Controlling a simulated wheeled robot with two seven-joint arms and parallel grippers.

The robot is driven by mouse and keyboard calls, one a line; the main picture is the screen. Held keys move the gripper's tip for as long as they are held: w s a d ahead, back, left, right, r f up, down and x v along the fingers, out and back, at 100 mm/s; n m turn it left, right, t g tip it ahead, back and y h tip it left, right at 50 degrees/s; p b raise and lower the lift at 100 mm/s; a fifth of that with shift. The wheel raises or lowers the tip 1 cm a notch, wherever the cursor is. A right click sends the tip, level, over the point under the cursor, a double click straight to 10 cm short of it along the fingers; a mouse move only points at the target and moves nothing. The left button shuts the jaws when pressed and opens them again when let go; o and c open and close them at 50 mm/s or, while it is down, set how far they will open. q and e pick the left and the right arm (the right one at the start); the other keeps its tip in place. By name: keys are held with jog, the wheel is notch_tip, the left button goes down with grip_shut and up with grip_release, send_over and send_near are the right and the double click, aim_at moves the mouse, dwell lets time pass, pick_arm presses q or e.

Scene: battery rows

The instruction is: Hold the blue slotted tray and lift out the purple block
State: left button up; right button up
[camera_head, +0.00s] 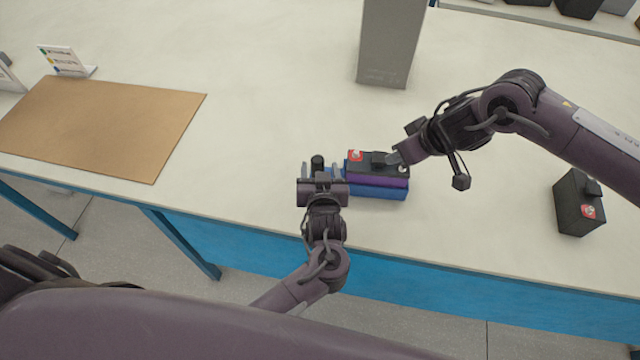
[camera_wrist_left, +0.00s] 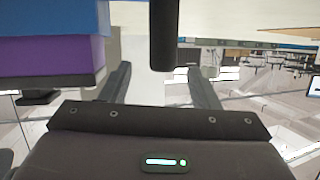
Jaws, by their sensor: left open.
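The blue slotted tray (camera_head: 377,192) lies near the table's front edge. The purple block (camera_head: 390,181), with a black top, a red label and a black knob, sits in it. A black upright post (camera_head: 317,160) stands at the tray's left end. My left gripper (camera_head: 320,172) is open, its fingers on either side of the post. In the left wrist view the post (camera_wrist_left: 163,35) shows between the fingers (camera_wrist_left: 157,85), with the tray (camera_wrist_left: 50,18) and purple block (camera_wrist_left: 45,56) at upper left. My right gripper (camera_head: 393,158) is at the knob; its jaw gap is unclear.
A black battery-like block (camera_head: 577,205) with a knob stands on the right. A tall grey box (camera_head: 388,45) stands behind the tray. A brown mat (camera_head: 100,125) and a small sign (camera_head: 66,62) are on the left. The table (camera_head: 250,120) between mat and tray is clear.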

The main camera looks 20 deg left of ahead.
pick_arm(q)
jog(key=shift+s+d+f+n+g, duration=0.2)
jog(key=shift+s+f+n, duration=0.1)
jog(key=shift+s+f, duration=0.25)
jog(key=shift+s+d+f+n+g, duration=0.1)
jog(key=shift+s+f+n+g, duration=0.15)
jog(key=shift+s, duration=0.45)
jog(key=shift+w+f, duration=0.1)
jog(key=shift+f, duration=0.15)
jog(key=x, duration=0.7)
jog(key=shift+w+a, duration=0.1)
grip_shut()
